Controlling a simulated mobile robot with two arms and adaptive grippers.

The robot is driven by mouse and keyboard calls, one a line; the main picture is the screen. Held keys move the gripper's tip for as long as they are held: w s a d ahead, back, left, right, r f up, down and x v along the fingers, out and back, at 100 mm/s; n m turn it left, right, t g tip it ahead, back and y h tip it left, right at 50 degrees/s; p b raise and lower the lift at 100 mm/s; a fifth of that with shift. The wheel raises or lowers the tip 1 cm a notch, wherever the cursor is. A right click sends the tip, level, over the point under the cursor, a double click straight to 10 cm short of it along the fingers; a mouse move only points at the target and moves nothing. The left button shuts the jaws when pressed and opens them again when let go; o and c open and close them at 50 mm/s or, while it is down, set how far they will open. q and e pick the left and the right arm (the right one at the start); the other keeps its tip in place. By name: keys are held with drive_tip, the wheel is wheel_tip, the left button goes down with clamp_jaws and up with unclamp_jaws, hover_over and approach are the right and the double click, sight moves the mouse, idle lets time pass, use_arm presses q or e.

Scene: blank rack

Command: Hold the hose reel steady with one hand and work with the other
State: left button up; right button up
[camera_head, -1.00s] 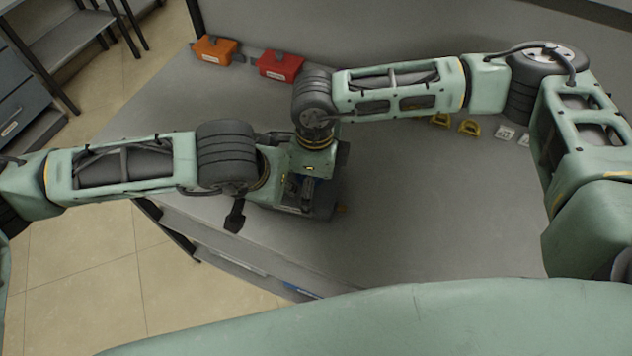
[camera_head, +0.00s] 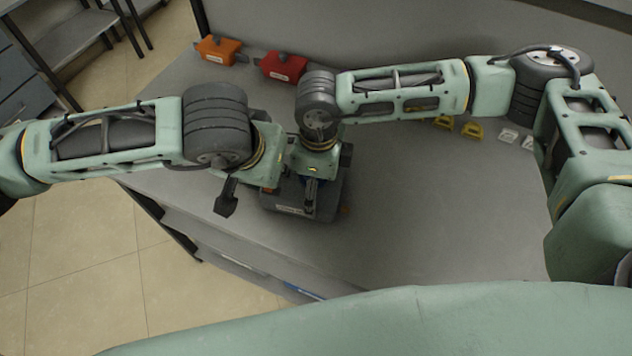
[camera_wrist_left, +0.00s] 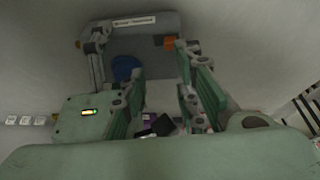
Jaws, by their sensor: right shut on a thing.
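The hose reel is a dark grey box (camera_head: 330,202) with a pale label on its front edge, standing on the grey worktop. It also shows in the left wrist view (camera_wrist_left: 150,42), with a blue round part and an orange piece at its side. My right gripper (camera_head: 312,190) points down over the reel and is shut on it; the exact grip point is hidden. My left gripper (camera_head: 248,192) is left of the reel and above it. In the left wrist view its two fingers (camera_wrist_left: 165,78) are spread, with nothing held between them.
An orange box (camera_head: 217,50) and a red box (camera_head: 283,66) stand at the back left. Yellow pieces (camera_head: 471,130) and white tags (camera_head: 508,135) lie at the back right. The worktop (camera_head: 430,220) is clear right of the reel; its left edge is near.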

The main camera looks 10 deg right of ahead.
use_arm(q)
drive_tip(key=c, duration=0.4)
drive_tip(key=shift+w+a+f, duration=0.1)
drive_tip(key=shift+w+a, duration=0.05)
drive_tip(key=shift+w, duration=0.05)
drive_tip(key=shift+c, duration=0.8)
drive_tip(key=w+a+n+g, duration=0.1)
drive_tip(key=w+a+n, duration=0.1)
drive_tip(key=n, duration=0.1)
drive_tip(key=w+a+f+n+g, duration=0.1)
drive_tip(key=w+a+n+g, duration=0.1)
drive_tip(key=a+n, duration=0.1)
drive_tip(key=w+a+n+g, duration=0.1)
drive_tip(key=w+a+n, duration=0.1)
drive_tip(key=n, duration=0.1)
drive_tip(key=shift+w+a+f+n+g+h, duration=0.1)
drive_tip(key=shift+a+f+n+g+h, duration=0.2)
drive_tip(key=shift+n+g, duration=0.1)
clamp_jaws()
drive_tip(key=w+a+r+n+g+h, duration=0.1)
drive_tip(key=w+a+n+g+h, duration=0.1)
drive_tip(key=a+n+h, duration=0.3)
drive_tip(key=shift+w+a+r+n+g, duration=0.15)
drive_tip(key=shift+w+a+n+g, duration=0.3)
drive_tip(key=shift+a+n, duration=1.15)
drive_tip(key=shift+s+d, duration=0.1)
